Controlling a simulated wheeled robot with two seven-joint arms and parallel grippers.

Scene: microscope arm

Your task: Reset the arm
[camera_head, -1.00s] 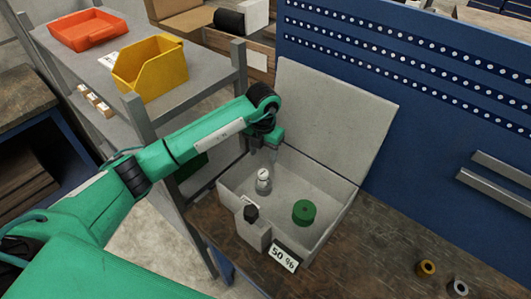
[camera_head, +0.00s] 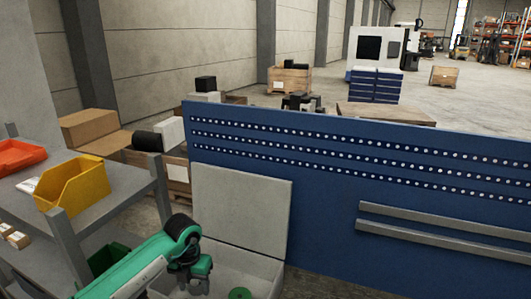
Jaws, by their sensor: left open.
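My left arm comes in from the lower left, green with black joints. Its gripper (camera_head: 199,286) points down into the open light-grey box (camera_head: 262,270) at the bottom of the view. The gripper is open, and nothing shows between its fingers, though their tips are small and hard to see. A green round piece (camera_head: 240,293) lies in the box to the right of the gripper, cut by the bottom edge. The front of the box and the rest of its contents are out of view. My right gripper is not in view.
A grey shelf (camera_head: 110,210) with a yellow bin (camera_head: 75,186) and an orange tray (camera_head: 18,156) stands at left. The raised box lid (camera_head: 240,208) leans before a blue perforated panel (camera_head: 400,180).

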